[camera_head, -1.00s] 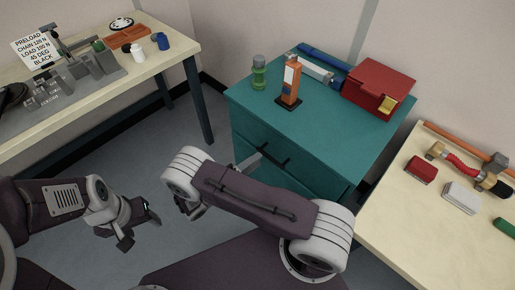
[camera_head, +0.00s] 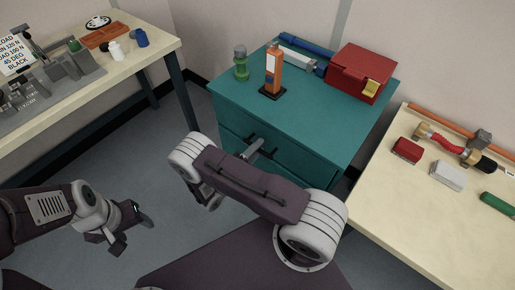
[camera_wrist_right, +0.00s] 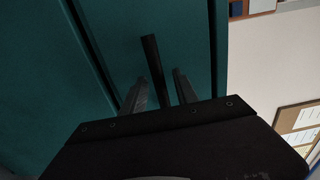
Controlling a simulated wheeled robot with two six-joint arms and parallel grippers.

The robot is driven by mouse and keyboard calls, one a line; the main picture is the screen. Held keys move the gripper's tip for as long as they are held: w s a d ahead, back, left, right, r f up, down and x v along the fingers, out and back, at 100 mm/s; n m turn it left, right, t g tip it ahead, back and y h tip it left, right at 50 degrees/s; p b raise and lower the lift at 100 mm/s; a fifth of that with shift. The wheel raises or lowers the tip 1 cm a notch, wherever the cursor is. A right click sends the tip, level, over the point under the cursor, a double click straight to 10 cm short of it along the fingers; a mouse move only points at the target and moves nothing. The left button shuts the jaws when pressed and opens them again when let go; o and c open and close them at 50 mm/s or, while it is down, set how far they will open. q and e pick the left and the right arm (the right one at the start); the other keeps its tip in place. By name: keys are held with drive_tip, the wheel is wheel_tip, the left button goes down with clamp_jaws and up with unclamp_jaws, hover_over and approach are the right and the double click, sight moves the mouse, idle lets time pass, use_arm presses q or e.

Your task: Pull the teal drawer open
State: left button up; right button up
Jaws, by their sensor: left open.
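The teal drawer cabinet (camera_head: 300,112) stands at the centre of the head view, and its drawer front looks shut. A dark bar handle (camera_head: 271,151) is on its front. In the right wrist view the handle (camera_wrist_right: 154,68) stands between the two fingers of my right gripper (camera_wrist_right: 159,92), with a gap visible on each side. The fingers are apart. In the head view my right gripper (camera_head: 255,149) is at the handle, partly hidden by my arm. My left gripper (camera_head: 127,224) is open and empty above the floor, well left of the cabinet.
On the cabinet top are a green bottle (camera_head: 241,64), an orange device (camera_head: 272,72) and a red box (camera_head: 358,73). A cluttered bench (camera_head: 150,58) is at left. A table (camera_head: 400,215) with tools is at right. Floor is clear between the left bench and cabinet.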

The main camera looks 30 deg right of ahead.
clamp_jaws()
idle(1.4)
